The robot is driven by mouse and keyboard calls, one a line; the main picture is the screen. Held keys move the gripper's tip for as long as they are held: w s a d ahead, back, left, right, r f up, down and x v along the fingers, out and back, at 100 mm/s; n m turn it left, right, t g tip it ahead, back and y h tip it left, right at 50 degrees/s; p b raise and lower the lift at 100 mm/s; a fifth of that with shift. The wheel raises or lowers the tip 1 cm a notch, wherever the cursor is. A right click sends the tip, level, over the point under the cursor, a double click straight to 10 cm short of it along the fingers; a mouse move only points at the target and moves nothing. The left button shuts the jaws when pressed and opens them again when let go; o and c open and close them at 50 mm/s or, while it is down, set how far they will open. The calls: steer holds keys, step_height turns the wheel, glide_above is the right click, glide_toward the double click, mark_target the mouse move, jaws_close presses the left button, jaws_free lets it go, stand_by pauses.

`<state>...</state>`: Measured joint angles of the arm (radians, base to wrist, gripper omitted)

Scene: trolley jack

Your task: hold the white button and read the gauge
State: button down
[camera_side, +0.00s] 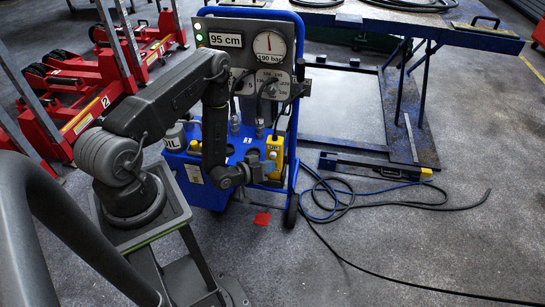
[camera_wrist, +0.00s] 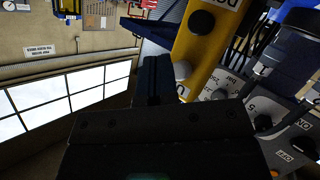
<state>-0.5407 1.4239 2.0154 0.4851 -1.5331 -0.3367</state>
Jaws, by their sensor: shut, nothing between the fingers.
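The yellow button box (camera_side: 275,157) hangs on the front of the blue trolley in the side view. In the wrist view the yellow box (camera_wrist: 208,48) carries a black button (camera_wrist: 202,23) and a pale, whitish button (camera_wrist: 182,70). My gripper (camera_side: 266,170) is shut and empty at the box. In the wrist view its dark fingers (camera_wrist: 155,78) are right beside the whitish button; I cannot tell if they touch it. The round gauge (camera_side: 270,46) has a needle pointing about straight up, with "190 bar" below it. A display (camera_side: 226,40) reads "95 cm".
A green lamp (camera_side: 199,38) glows left of the display. Hoses (camera_side: 345,205) lie on the floor right of the trolley. A blue table (camera_side: 440,25) stands behind, and red jacks (camera_side: 85,90) stand at left. A red patch (camera_side: 262,218) lies on the floor.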

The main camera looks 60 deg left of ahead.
steer(key=shift+w+a, duration=0.1)
steer(key=shift+w+a, duration=0.2)
steer(key=shift+w+a, duration=0.45)
stand_by(1.8)
stand_by(1.2)
steer(key=shift+s+d, duration=0.7)
steer(key=shift+d, duration=0.05)
steer(key=shift+s+d, duration=0.1)
steer(key=s+d, duration=0.3)
steer(key=shift+s+d, duration=0.2)
stand_by(1.7)
